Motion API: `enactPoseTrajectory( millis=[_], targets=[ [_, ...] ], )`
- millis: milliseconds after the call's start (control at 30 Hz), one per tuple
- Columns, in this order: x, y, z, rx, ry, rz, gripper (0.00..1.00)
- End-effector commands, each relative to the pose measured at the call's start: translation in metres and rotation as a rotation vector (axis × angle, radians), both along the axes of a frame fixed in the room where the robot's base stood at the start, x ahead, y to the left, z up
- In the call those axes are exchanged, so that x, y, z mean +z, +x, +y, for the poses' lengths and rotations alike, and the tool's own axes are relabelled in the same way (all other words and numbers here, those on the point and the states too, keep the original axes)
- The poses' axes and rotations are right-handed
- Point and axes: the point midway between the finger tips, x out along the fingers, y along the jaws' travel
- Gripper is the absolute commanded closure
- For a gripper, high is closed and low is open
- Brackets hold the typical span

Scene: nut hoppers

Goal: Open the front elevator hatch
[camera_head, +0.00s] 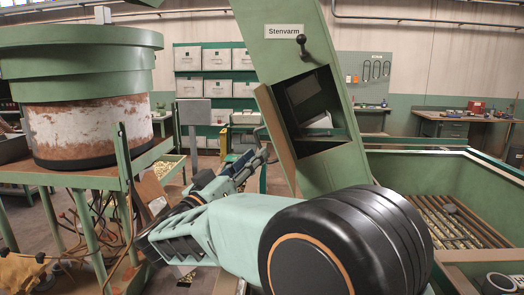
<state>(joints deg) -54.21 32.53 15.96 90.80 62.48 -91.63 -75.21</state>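The elevator (272,62) is a tilted green column labelled "Stenvarm" in the middle of the view. Its front has a dark square opening (318,125) with a pale surface partly visible inside. A brown panel (275,130) stands along the left side of the opening; it looks like the hatch seen nearly edge-on, but I cannot be sure. A black knob lever (303,46) sits above the opening.
A large green and rusty bowl feeder (90,125) stands on a green frame at left. A green-walled bin (440,170) with a slatted floor is at right. Shelves with white boxes (217,58) and a workbench (465,118) are behind. My arm covers the lower middle.

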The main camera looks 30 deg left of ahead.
Motion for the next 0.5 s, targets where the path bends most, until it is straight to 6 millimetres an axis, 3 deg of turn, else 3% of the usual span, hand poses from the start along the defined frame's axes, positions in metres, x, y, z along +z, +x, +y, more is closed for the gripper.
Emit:
enactPoseTrajectory(
  millis=[233, 500],
  targets=[
    [-0.013, -0.049, 0.009, 0.003, -0.002, -0.001, 0.76],
    [-0.019, -0.070, 0.012, 0.001, 0.000, -0.001, 0.76]
  ],
)
